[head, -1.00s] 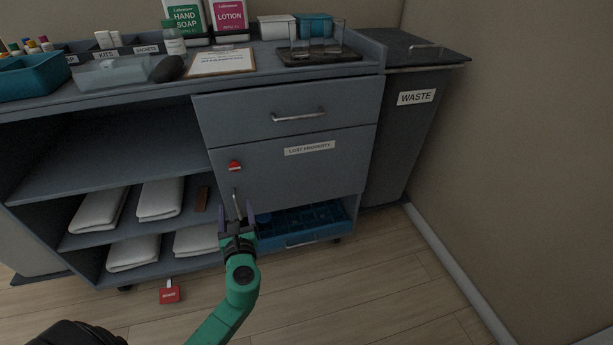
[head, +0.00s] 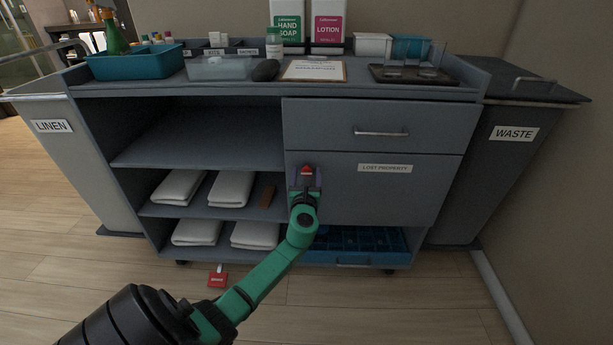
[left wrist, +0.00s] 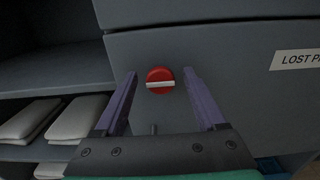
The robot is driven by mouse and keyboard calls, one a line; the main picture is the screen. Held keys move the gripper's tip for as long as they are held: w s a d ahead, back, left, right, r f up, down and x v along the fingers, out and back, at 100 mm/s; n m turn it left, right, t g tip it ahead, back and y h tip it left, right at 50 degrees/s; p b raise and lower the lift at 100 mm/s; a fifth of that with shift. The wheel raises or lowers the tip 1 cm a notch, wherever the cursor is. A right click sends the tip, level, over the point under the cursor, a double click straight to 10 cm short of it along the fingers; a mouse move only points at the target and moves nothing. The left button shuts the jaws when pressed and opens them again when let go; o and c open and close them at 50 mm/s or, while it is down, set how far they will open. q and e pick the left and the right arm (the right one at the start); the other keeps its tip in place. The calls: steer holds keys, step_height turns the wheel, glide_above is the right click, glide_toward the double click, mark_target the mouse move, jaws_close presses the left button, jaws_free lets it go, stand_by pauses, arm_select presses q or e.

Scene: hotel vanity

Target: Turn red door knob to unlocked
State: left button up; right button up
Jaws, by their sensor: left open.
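The red door knob (head: 307,170) is on the upper left of the grey lost property door (head: 390,195). In the left wrist view the knob (left wrist: 160,74) is a round red disc with a pale bar lying about level across it. My left gripper (head: 305,178) is open in front of the door. Its purple fingers (left wrist: 157,88) stand to the left and right of the knob, with a gap on each side. Whether the fingertips reach the knob's depth I cannot tell. My right gripper is not in view.
A drawer with a bar handle (head: 381,133) is above the door. Open shelves with folded towels (head: 230,189) are to the left, a blue crate (head: 365,241) below. A red tag (head: 217,279) lies near the floor. The waste bin (head: 500,160) stands right.

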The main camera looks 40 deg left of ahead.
arm_select(q)
jaws_close()
steer(key=shift+n, duration=0.3)
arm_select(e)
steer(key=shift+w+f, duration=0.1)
arm_select(q)
steer(key=shift+f+n+b, duration=0.15)
steer(key=shift+n+b, duration=0.6)
steer(key=shift+n, duration=0.15)
steer(key=n+b, duration=0.4)
steer(key=n, duration=0.3)
steer(key=shift+s, duration=0.1)
steer(key=n+b, duration=0.3)
steer(key=n, duration=0.4)
steer(key=shift+a+f+b, duration=0.1)
steer(key=shift+b, duration=0.2)
steer(key=shift+n, duration=0.5)
steer(key=shift+n+b, duration=0.35)
steer(key=shift+n, duration=0.05)
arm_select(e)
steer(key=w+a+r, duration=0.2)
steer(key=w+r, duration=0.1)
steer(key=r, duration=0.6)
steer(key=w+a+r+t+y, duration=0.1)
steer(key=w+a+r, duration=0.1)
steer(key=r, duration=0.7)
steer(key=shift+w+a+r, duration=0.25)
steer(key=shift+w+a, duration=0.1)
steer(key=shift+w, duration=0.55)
